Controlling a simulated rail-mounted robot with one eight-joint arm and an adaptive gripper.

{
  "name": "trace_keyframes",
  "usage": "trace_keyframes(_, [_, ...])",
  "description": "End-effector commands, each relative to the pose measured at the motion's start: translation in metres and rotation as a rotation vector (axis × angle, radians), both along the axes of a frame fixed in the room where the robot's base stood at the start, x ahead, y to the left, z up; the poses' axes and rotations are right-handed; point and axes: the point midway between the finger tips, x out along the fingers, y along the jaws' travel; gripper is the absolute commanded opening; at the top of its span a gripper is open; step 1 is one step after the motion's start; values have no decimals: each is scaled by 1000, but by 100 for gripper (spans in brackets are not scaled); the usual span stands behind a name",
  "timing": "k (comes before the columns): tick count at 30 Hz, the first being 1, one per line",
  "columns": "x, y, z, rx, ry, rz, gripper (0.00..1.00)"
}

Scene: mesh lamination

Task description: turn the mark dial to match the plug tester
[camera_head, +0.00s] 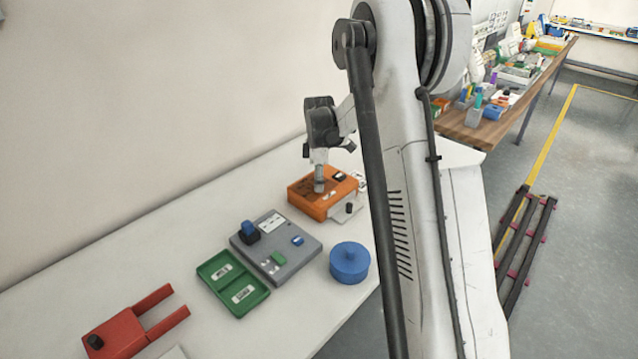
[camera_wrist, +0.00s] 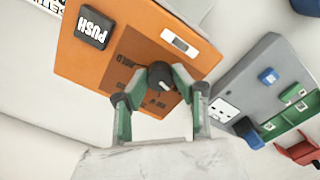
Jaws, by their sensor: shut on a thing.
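An orange box (camera_head: 308,204) stands on the white table. In the wrist view the same box (camera_wrist: 90,58) has a black PUSH button (camera_wrist: 94,27), a small white window (camera_wrist: 180,43) and a dark printed patch with a round black knob (camera_wrist: 161,76), which looks like the mark dial. My gripper (camera_wrist: 157,78) is shut on this knob, a green-padded finger on either side. In the head view my gripper (camera_head: 319,187) points down onto the box top. A grey unit with a blue plug (camera_head: 249,231), perhaps the plug tester (camera_head: 287,264), stands left of the box. The dial's printed marks are partly covered.
A green two-compartment tray (camera_head: 233,312) lies beside the grey unit. A blue lidded pot (camera_head: 349,264) stands near the table's front edge. A red two-pronged fixture (camera_head: 117,338) lies at lower left. A white piece with a black knob (camera_head: 349,207) sits against the orange box.

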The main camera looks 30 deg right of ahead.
Motion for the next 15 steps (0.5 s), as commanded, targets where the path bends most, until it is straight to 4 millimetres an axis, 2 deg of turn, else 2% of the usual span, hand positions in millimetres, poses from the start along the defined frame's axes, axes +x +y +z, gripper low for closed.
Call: trace_keyframes(15, [0,0,-2,-1,-1,-424,0])
